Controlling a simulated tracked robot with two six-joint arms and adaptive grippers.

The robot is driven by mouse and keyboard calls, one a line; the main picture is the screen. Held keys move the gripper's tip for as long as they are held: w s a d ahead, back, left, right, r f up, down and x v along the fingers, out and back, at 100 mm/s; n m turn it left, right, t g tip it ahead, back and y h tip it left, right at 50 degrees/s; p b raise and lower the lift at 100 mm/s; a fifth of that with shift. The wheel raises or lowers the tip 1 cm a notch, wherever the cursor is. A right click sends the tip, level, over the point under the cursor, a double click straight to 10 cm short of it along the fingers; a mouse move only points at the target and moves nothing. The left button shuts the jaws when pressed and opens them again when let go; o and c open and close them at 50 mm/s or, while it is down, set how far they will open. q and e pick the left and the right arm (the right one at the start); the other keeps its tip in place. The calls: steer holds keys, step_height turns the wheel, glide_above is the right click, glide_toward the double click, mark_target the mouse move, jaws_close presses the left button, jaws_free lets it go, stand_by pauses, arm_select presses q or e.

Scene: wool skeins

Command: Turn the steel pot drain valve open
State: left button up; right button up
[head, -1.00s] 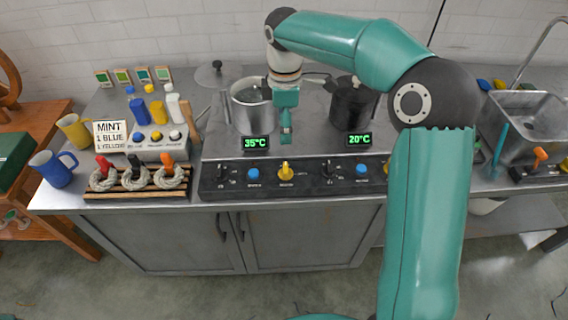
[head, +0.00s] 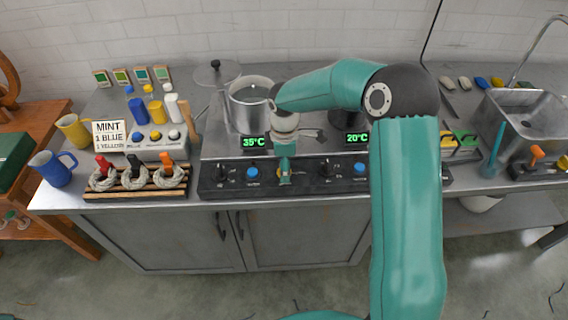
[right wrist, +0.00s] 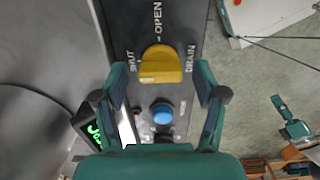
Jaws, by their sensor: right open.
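The steel pot (head: 238,112) stands on the counter behind the black control panel, with a green 35°C readout in front of it. Its yellow drain valve knob (right wrist: 160,68) sits on the panel among the labels SHUT, OPEN and DRAIN. Where the knob points is hard to tell. My right gripper (head: 285,178) is over the valve in the head view and hides most of it. In the right wrist view its open fingers (right wrist: 160,82) lie on either side of the knob, with gaps.
A dark pot with a 20°C readout (head: 357,138) is partly behind my arm. Wool skeins (head: 137,179) lie on a rack to the left.

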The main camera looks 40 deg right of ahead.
steer(key=c, duration=1.1)
steer(key=shift+c, duration=0.2)
